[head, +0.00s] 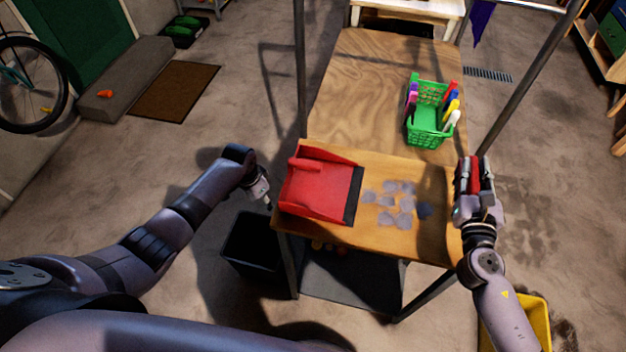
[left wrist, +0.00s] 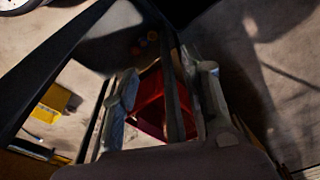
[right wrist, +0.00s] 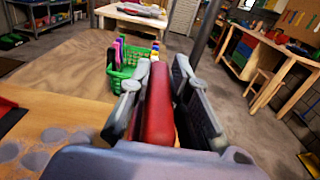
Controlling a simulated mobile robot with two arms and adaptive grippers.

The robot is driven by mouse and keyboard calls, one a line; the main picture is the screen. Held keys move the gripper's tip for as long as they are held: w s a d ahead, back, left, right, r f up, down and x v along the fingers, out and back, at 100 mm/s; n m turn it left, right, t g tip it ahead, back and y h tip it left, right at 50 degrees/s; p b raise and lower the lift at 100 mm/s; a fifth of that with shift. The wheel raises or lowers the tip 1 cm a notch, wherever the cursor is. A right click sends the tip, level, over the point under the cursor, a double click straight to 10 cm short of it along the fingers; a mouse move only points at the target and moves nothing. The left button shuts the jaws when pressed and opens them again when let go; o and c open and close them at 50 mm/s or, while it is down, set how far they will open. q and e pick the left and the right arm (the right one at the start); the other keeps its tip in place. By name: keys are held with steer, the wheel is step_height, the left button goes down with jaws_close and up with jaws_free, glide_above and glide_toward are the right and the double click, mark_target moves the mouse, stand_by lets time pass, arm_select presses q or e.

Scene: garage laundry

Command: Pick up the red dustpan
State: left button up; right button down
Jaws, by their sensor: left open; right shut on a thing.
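The red dustpan (head: 318,186) lies on the left side of the wooden table's near part, its dark lip facing right. My left gripper (head: 266,203) is open and empty, just left of the table edge and the dustpan. The dustpan's red also shows between the fingers in the left wrist view (left wrist: 152,100). My right gripper (head: 474,165) is at the table's right edge, shut on a red handle-like thing (right wrist: 158,105). What hangs below that red thing is hidden.
Grey dust patches (head: 397,200) lie right of the dustpan. A green basket (head: 428,128) with coloured pegs stands farther back. A black bin (head: 247,245) is on the floor at left, a yellow container (head: 541,322) at lower right. Metal posts rise beside the table.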

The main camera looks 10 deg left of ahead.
arm_select(q)
steer(key=w+r+m, duration=0.2)
steer(key=w+r, duration=0.2)
steer(key=r, duration=0.6)
step_height(320, 180, up, 19)
steer(key=m+g, duration=0.1)
steer(key=m, duration=0.9)
glide_above(313, 164)
steer(key=shift+y, duration=0.4)
steer(key=f, duration=0.5)
steer(key=shift+a, duration=0.25)
steer(key=shift+d+f, duration=0.15)
steer(key=shift+f, duration=1.4)
steer(key=shift+d+f, duration=0.1)
steer(key=shift+f, duration=1.45)
steer(key=shift+c, duration=0.2)
jaws_close()
